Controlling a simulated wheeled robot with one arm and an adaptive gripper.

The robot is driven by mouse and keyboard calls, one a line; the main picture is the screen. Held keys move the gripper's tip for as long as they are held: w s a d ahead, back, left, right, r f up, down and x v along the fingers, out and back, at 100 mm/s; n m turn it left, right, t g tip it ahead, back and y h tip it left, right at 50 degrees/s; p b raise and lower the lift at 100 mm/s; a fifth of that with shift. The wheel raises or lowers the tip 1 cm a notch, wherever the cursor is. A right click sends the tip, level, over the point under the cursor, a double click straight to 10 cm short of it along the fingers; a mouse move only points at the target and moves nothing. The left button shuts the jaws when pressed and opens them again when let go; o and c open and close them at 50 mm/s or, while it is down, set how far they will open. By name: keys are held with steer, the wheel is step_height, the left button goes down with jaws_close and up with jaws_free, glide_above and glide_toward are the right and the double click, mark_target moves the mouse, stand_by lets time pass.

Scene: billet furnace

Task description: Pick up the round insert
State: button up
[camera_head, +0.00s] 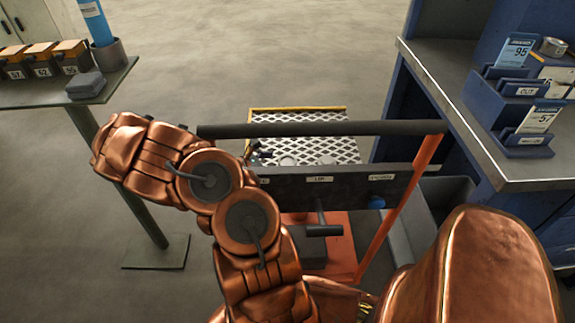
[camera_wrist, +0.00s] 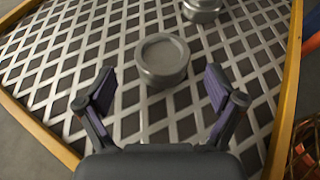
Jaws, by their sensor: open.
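A grey round insert (camera_wrist: 163,56) with a raised rim and a flat recessed top stands on the metal mesh of the cart's shelf (camera_wrist: 60,70) in the wrist view. My gripper (camera_wrist: 162,90) is open and empty, its two dark fingers with purplish pads spread to the left and right. The insert lies between and slightly beyond the fingertips, touching neither. A second grey round piece (camera_wrist: 202,8) stands farther away, cut by the top edge. In the head view, my arm and the cart's bar hide much of the gripper and the round pieces.
The mesh shelf (camera_head: 320,150) has a yellow edge and sits behind a dark bar (camera_head: 320,129) and a labelled dark panel (camera_head: 330,187). A blue workbench (camera_head: 455,110) with card holders stands at right. A side table (camera_head: 50,93) with numbered boxes stands at left. Open floor lies beyond.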

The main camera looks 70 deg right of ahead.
mark_target(286, 163)
steer(key=shift+x, duration=1.95)
steer(key=shift+s+a, duration=0.1)
jaws_close()
